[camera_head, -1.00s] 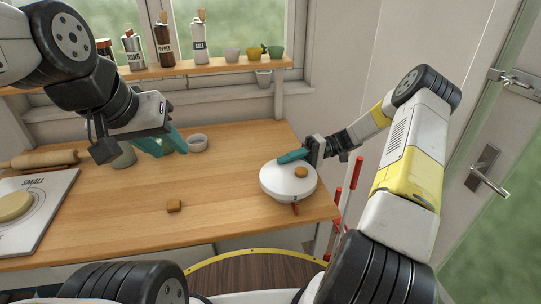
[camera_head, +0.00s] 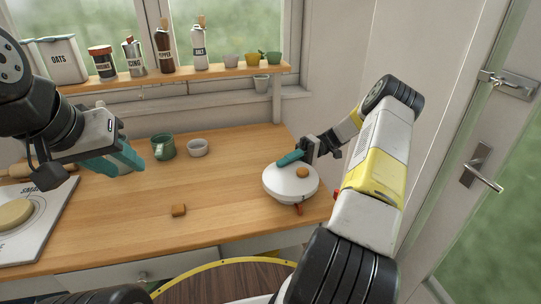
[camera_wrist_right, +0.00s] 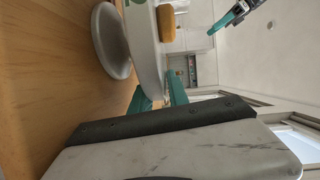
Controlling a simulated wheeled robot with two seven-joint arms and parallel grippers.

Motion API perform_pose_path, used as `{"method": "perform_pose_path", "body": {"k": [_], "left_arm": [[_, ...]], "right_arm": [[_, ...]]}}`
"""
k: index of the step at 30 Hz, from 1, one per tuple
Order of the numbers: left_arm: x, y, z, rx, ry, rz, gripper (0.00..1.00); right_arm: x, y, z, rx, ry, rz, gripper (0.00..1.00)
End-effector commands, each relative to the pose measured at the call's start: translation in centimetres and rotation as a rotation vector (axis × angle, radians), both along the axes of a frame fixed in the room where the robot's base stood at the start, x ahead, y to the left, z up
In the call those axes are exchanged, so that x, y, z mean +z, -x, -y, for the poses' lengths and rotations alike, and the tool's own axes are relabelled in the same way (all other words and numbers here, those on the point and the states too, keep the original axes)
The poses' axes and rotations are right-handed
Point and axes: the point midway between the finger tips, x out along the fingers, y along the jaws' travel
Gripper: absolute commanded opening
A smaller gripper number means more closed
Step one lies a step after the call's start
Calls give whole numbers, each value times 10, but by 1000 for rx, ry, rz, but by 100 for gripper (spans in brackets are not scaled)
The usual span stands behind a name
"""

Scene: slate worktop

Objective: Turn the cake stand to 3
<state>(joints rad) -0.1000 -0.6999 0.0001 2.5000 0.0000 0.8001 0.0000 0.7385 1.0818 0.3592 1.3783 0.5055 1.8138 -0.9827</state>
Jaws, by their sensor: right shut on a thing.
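The white cake stand (camera_head: 284,187) is at the worktop's right end in the head view, with a small brown bun (camera_head: 302,173) on top. A red marker (camera_head: 299,209) shows at its front edge. I cannot read any numbers on it. My right gripper (camera_head: 289,158) is shut on the stand's far rim. In the right wrist view, the teal fingers (camera_wrist_right: 163,94) sit on either side of the plate's edge (camera_wrist_right: 146,45). My left gripper (camera_head: 134,163) is above the worktop at left, away from the stand; its fingers overlap, so I cannot tell its opening.
A brown cube (camera_head: 178,210) lies on the worktop (camera_head: 225,190) in front. A green mug (camera_head: 162,147) and a grey bowl (camera_head: 197,147) stand behind. A board (camera_head: 40,235) with a pale round piece is at left. Jars and bottles line the shelf (camera_head: 225,70).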

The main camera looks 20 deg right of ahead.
Motion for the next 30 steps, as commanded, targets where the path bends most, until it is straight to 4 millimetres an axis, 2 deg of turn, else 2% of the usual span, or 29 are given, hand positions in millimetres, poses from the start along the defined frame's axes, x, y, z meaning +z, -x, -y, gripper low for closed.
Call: {"method": "perform_pose_path", "body": {"k": [1,2,5,17,30], "left_arm": [[0,0,0,0,0,0,36],[0,0,0,0,0,0,36],[0,0,0,0,0,0,36],[0,0,0,0,0,0,36],[0,0,0,0,0,0,36]], "right_arm": [[-2,0,0,1,3,0,0],[-2,1,0,1,4,-1,23],[-2,0,0,1,2,0,42],[-1,-2,4,-1,0,0,42],[2,-26,62,-1,-2,2,42]]}}
